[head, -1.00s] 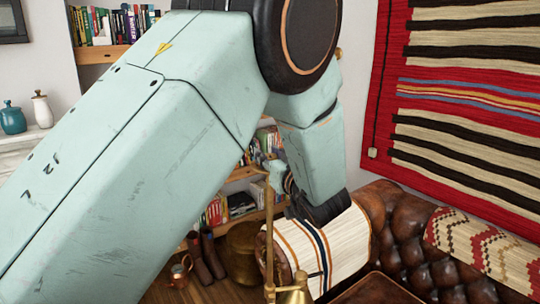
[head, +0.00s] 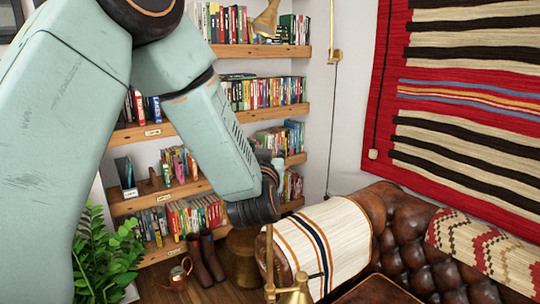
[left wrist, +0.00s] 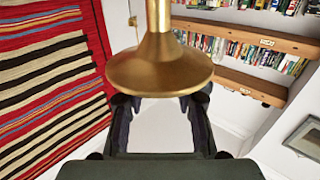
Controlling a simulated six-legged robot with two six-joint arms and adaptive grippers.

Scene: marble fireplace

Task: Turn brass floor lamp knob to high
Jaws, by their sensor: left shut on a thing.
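The brass floor lamp shows at the bottom of the head view, with a thin pole and a small brass shade (head: 292,297). A small dark stub sticks out beside the shade; I cannot tell whether it is the knob. In the left wrist view a flared brass shade (left wrist: 160,70) fills the middle, close to the camera. My left gripper (left wrist: 160,98) has a finger on each side below this shade. It is shut on part of the lamp, but the shade hides the fingertips and the grip. In the head view my left wrist is just above the pole.
A leather sofa (head: 405,235) with a striped blanket (head: 325,245) stands close to the right of the lamp.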

